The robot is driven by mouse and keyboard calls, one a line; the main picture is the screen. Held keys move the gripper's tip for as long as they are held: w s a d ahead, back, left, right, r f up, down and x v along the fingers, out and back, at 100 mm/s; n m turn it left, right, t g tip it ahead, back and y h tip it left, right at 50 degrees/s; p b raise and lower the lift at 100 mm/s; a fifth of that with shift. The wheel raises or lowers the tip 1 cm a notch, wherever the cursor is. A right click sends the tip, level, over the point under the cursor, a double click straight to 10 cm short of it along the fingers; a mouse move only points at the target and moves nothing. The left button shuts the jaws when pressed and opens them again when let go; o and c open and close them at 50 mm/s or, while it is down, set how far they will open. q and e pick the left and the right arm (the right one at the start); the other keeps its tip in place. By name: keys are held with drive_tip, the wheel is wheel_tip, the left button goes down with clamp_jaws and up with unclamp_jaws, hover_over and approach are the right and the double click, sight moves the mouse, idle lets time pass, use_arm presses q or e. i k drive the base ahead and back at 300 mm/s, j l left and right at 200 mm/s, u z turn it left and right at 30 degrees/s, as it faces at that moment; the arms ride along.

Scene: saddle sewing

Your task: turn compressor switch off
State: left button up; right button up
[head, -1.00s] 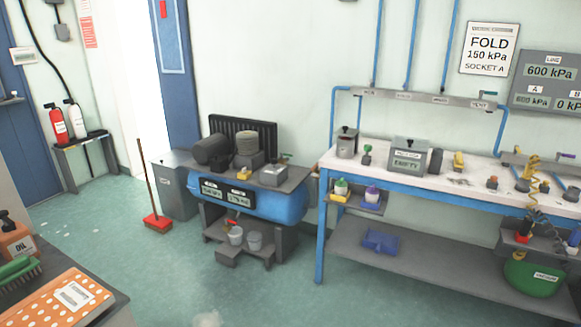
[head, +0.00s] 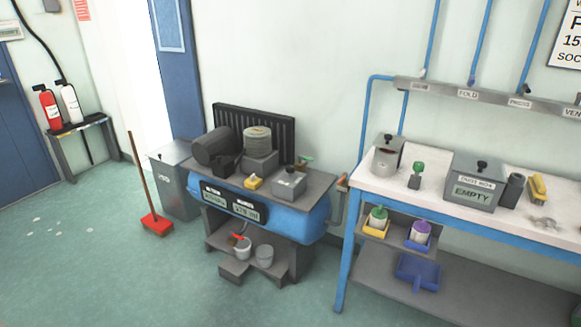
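The compressor (head: 285,219) stands against the wall left of the workbench, with a blue tank under a dark top plate. On top are a dark motor cylinder (head: 212,146), a ribbed pump head (head: 257,140) and a grey box (head: 289,183) with a small dark knob. A small yellow part (head: 253,182) sits at the plate's front edge. I cannot tell which part is the switch or its position. Two dark gauge displays (head: 246,208) face front; their readings are too small to read surely. Neither of my grippers is in view.
The floor in front (head: 120,280) is open.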

sight(289, 168)
drive_tip(key=i+l, duration=0.2)
drive_tip(key=i, duration=0.15)
drive_tip(key=i+l+z, duration=0.1)
drive_tip(key=i, duration=0.25)
drive_tip(key=i+l, duration=0.25)
drive_tip(key=i+z, duration=0.05)
drive_tip(key=i, duration=0.05)
